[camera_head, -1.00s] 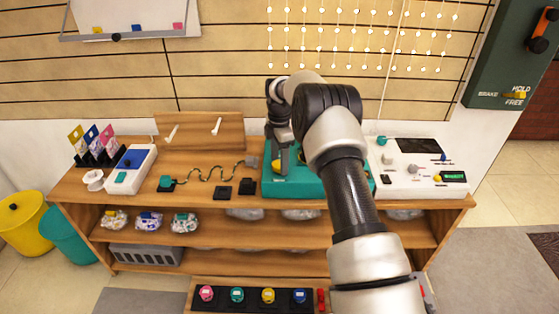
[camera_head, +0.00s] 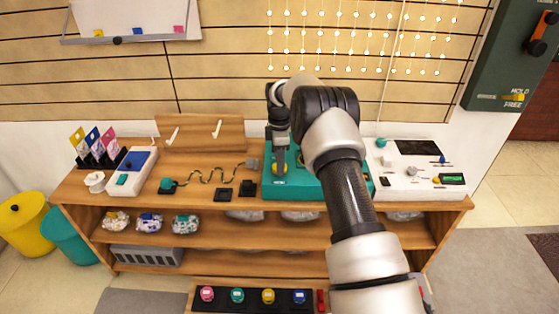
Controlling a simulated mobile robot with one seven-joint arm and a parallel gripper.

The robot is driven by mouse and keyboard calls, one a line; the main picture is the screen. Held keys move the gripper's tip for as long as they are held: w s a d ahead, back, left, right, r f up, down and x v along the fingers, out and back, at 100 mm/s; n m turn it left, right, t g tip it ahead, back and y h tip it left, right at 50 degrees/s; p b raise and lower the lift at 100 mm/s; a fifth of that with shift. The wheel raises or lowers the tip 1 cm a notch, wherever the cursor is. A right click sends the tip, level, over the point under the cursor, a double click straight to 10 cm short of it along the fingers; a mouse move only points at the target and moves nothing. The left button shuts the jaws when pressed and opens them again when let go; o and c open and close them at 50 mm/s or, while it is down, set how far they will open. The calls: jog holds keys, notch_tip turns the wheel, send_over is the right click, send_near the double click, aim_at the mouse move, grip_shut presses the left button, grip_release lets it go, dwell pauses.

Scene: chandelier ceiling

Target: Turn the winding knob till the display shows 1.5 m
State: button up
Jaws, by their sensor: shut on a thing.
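The teal device (camera_head: 305,186) stands on the wooden bench, partly hidden behind my arm. A small green-lit display (camera_head: 452,179) sits on the white panel to the right, too small to read.
The white panel (camera_head: 405,186) with small knobs stands right of the teal device. Left on the bench (camera_head: 130,197) are a wavy wire (camera_head: 212,174), black blocks and a blue-and-white box (camera_head: 131,168). A dark green brake panel (camera_head: 490,75) is on the right wall.

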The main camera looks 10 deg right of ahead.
jog(key=m+p, duration=0.1)
jog(key=m, duration=0.3)
jog(key=shift+r+m, duration=0.1)
jog(key=shift+m, duration=0.3)
jog(key=m, duration=0.3)
jog(key=shift+m, duration=0.3)
jog(key=m, duration=0.4)
jog(key=shift+p, duration=0.35)
jog(key=m, duration=0.8)
jog(key=shift+m, duration=0.3)
jog(key=m, duration=0.3)
jog(key=shift+m, duration=0.4)
jog(key=m, duration=0.4)
jog(key=shift+m+p, duration=0.3)
jog(key=shift+m, duration=1.8)
